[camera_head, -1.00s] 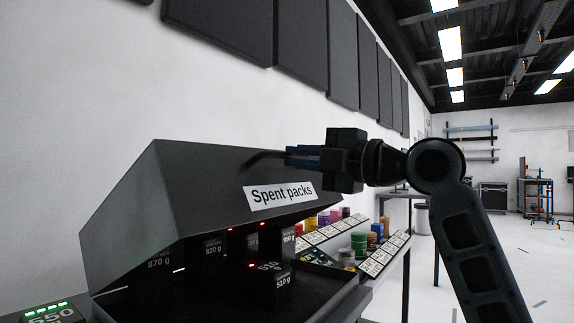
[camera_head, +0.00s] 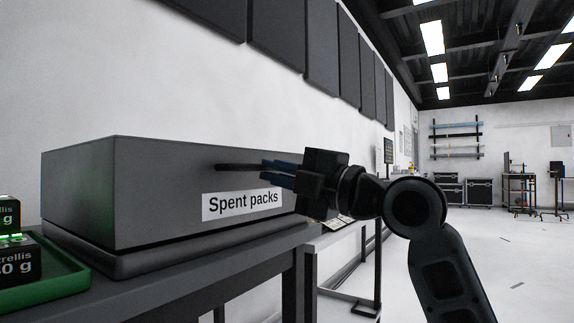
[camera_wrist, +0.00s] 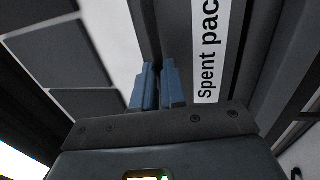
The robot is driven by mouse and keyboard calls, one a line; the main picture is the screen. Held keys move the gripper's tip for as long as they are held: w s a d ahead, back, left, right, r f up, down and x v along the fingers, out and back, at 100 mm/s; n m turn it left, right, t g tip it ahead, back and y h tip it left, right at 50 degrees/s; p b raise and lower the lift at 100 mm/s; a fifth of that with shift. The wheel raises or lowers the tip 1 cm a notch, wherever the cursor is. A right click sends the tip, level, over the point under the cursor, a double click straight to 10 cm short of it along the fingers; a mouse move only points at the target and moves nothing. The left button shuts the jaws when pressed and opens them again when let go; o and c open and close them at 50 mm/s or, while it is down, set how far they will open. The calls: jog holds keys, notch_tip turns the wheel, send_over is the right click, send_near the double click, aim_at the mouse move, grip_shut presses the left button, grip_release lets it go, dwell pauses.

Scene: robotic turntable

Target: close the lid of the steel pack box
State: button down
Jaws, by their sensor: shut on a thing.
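The steel pack box is a dark grey box with a "Spent packs" label on its lid (camera_head: 160,200). My gripper (camera_head: 266,172), with blue fingers, is shut on the dark bar handle (camera_head: 230,167) on the lid's front, above the label. In the wrist view my gripper (camera_wrist: 157,75) has its blue fingers close together beside the lid's label (camera_wrist: 207,60). The handle between them is hard to make out there.
The box stands on a dark table (camera_head: 220,275). A green tray (camera_head: 60,285) with black packs sits left of the box. The white wall with dark panels (camera_head: 345,65) is behind. Open floor (camera_head: 490,260) lies to the right.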

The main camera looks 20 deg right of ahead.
jog(key=shift+w+a+f+g+b, duration=0.15)
jog(key=shift+f, duration=0.55)
jog(key=shift+w+a+f+g+b, duration=0.1)
jog(key=shift+a+f+g+b, duration=0.05)
jog(key=shift+f, duration=0.5)
jog(key=c, duration=1.2)
grip_release()
jog(key=shift+o, duration=0.2)
jog(key=s+d+f+b, duration=0.2)
jog(key=s+d+f, duration=0.2)
jog(key=s, duration=0.2)
jog(key=shift+s+d, duration=0.2)
jog(key=shift+d, duration=0.2)
jog(key=v, duration=0.7)
jog(key=shift+s+f+p, duration=0.2)
jog(key=shift+s+p, duration=0.15)
